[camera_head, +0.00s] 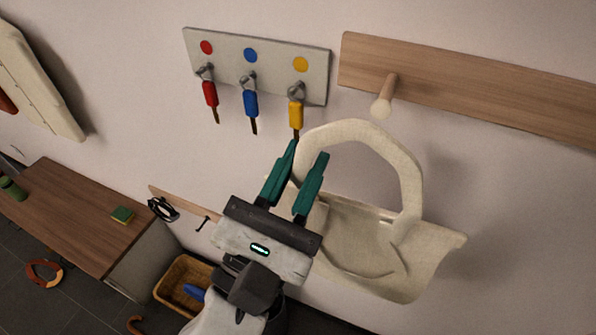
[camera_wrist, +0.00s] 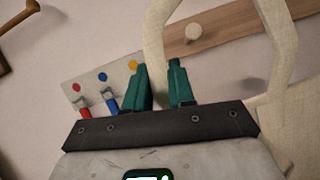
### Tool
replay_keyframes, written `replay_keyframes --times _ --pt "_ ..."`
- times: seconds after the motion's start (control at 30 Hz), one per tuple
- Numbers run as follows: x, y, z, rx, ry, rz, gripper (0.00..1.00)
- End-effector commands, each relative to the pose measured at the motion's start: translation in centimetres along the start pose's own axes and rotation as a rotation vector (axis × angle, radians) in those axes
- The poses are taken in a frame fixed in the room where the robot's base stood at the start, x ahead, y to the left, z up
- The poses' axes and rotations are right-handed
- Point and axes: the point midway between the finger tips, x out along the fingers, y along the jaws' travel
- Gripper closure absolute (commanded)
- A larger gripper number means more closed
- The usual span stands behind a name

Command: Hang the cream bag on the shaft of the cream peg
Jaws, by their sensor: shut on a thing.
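The cream bag (camera_head: 365,248) hangs open below its stiff looped handle (camera_head: 408,170). My gripper (camera_head: 307,154) is shut on the left side of the handle, and its green fingers pinch the strap. The cream peg (camera_head: 384,98) sticks out from a wooden board, above the handle's top in the head view. In the wrist view the peg's round end (camera_wrist: 194,33) appears between the two sides of the handle (camera_wrist: 278,35). My gripper (camera_wrist: 159,68) holds the strap there too. The bag's body is mostly hidden in the wrist view.
The wooden board (camera_head: 480,92) runs along the wall at upper right. A grey key rack (camera_head: 226,48) with red, blue and yellow keys is left of it, close above my gripper. A brown cabinet (camera_head: 75,215) and a basket (camera_head: 172,285) stand lower left.

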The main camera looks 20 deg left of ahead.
Motion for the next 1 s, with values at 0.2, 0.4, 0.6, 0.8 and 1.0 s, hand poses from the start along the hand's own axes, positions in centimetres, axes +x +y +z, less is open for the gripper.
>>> replay_keyframes --times 0.2,0.4,0.6,0.8,1.0 --pt "1.3 -0.1 -0.8 -0.001 -0.001 -0.003 1.00" --pt "2.4 -0.1 -1.3 0.001 -0.001 -0.002 1.00" --pt "3.5 -0.2 -1.9 0.000 -0.001 -0.002 1.00" --pt "4.7 -0.2 -2.5 0.000 0.000 -0.003 1.00" --pt "5.8 -0.3 -3.1 0.000 -0.001 -0.002 1.00"
